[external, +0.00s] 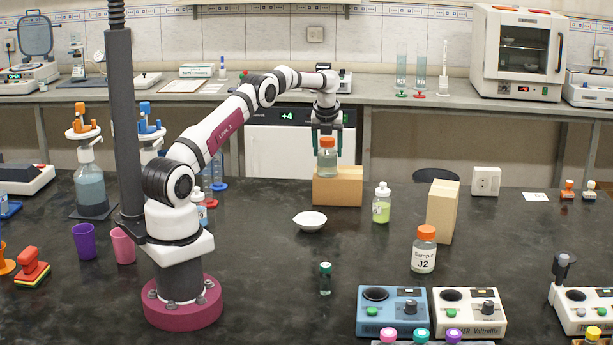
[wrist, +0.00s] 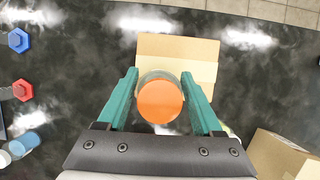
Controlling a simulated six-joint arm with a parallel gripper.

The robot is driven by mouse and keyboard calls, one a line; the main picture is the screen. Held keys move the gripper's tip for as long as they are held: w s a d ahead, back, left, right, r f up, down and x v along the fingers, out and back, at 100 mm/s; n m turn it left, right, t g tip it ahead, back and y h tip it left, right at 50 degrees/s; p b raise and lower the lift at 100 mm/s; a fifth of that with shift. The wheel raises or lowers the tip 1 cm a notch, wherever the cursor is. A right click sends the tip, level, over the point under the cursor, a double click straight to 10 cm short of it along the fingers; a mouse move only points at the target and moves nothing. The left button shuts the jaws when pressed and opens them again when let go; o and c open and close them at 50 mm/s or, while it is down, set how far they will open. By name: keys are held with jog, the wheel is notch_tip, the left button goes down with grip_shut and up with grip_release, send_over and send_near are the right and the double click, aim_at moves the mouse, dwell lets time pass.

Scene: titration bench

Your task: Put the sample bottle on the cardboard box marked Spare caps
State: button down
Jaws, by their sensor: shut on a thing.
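My gripper (external: 327,137) is shut on a clear bottle with an orange cap (external: 327,160), upright between the green fingers. In the wrist view the gripper (wrist: 160,100) closes around this bottle, and its orange cap (wrist: 160,102) faces the camera. A low cardboard box (external: 338,190) lies right at the bottle's base; it also shows in the wrist view (wrist: 180,48), partly covered by the bottle. I cannot tell whether the bottle touches it. A taller cardboard box (external: 440,213) stands to the right. No marking is readable on either box. Another orange-capped bottle, labelled Sample J2 (external: 424,256), stands on the bench.
A white dish (external: 310,221) and a yellow-green bottle (external: 381,205) stand near the low box. A small green-capped vial (external: 325,279) is nearer the front. Blue (external: 391,311) and cream (external: 468,312) instruments line the front. The bench between has free room.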

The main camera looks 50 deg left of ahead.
jog(key=shift+c, duration=0.2)
grip_release()
jog(key=v, duration=1.2)
jog(key=s+d+r+n+g, duration=0.1)
jog(key=s+d+r+n, duration=0.25)
jog(key=s, duration=0.25)
jog(key=s+d+r+n, duration=0.2)
jog(key=s+d+n, duration=0.2)
jog(key=s+d, duration=0.15)
jog(key=s+d+f+n, duration=0.2)
jog(key=s+n, duration=0.2)
jog(key=s, duration=0.6)
jog(key=s+d+f+n+g+h, duration=0.1)
jog(key=s+n, duration=0.4)
jog(key=s, duration=0.6)
jog(key=s+d+f+n+g, duration=0.1)
jog(key=s+d+f+n, duration=0.3)
jog(key=s, duration=0.7)
jog(key=shift+f+n, duration=0.45)
